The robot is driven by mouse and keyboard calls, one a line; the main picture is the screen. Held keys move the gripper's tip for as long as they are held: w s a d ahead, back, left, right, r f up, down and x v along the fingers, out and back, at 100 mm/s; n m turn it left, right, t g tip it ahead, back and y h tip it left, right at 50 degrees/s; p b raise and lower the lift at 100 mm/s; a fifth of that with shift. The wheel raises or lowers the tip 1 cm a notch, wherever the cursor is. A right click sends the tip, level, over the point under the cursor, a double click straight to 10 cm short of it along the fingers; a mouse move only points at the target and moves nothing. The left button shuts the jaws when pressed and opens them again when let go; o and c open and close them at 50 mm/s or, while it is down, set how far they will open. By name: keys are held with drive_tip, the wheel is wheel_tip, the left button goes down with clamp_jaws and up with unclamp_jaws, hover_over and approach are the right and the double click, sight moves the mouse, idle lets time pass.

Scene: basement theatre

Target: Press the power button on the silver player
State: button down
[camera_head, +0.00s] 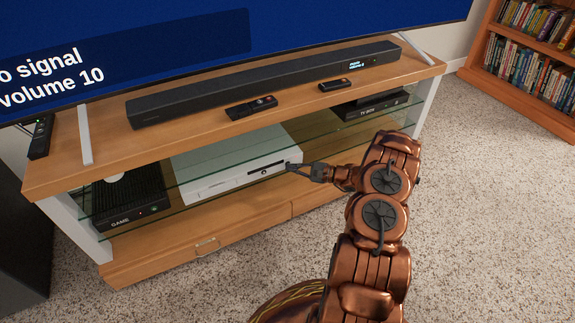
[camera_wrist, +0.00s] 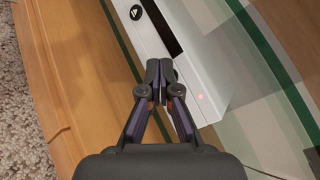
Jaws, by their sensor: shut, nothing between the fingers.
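The silver player (camera_head: 225,163) is a pale, flat box on the glass shelf in the middle of the TV stand. In the wrist view the player (camera_wrist: 203,60) shows a dark slot, a round logo and a small glowing red light (camera_wrist: 200,97) near one end. My gripper (camera_head: 290,167) is shut and empty, with its fingertips at the right end of the player's front. In the wrist view my gripper (camera_wrist: 158,66) hides part of that front, just left of the red light. I cannot tell whether the tips touch the player. No power button is clearly made out.
The wooden stand top (camera_head: 195,133) holds a soundbar (camera_head: 270,82) and remotes (camera_head: 251,107). A black game console (camera_head: 130,198) sits left of the player and a black TV box (camera_head: 370,106) to the right. The glass shelf edge (camera_head: 220,200) runs close by. Carpet (camera_head: 480,190) is clear at right.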

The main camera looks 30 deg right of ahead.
drive_tip(key=shift+s, duration=0.65)
drive_tip(key=s+p, duration=0.2)
drive_tip(key=s, duration=0.4)
drive_tip(key=shift+a, duration=0.3)
idle(0.4)
drive_tip(key=s+p, duration=0.1)
drive_tip(key=s, duration=0.1)
drive_tip(key=shift+s+a, duration=0.15)
drive_tip(key=shift+s, duration=0.2)
idle(0.8)
